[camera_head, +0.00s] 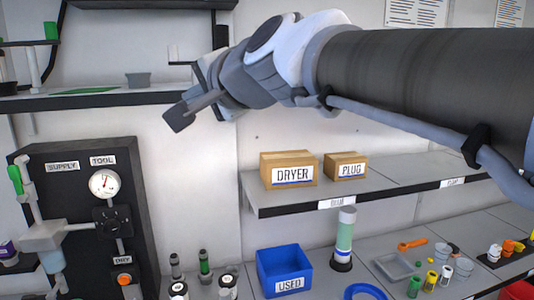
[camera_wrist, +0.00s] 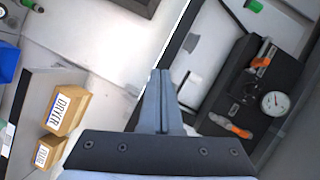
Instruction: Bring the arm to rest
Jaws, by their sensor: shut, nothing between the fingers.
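My arm reaches in from the right in the head view, raised above the shelf and bench. My gripper (camera_head: 178,117) is at its left end, in the air in front of the white wall, to the upper right of the black supply panel (camera_head: 75,165). In the wrist view my gripper (camera_wrist: 160,75) shows with its two fingers together and nothing between them. It appears to touch nothing. The panel, with its gauge and orange parts, also shows at the right of the wrist view (camera_wrist: 240,70).
A DRYER box (camera_head: 290,170) and a PLUG box (camera_head: 345,166) stand on the shelf (camera_head: 385,180) below my arm. A blue USED bin (camera_head: 283,271), a clear-and-green cylinder (camera_head: 345,235) and several small parts are on the bench. A shelf (camera_head: 60,101) is at upper left.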

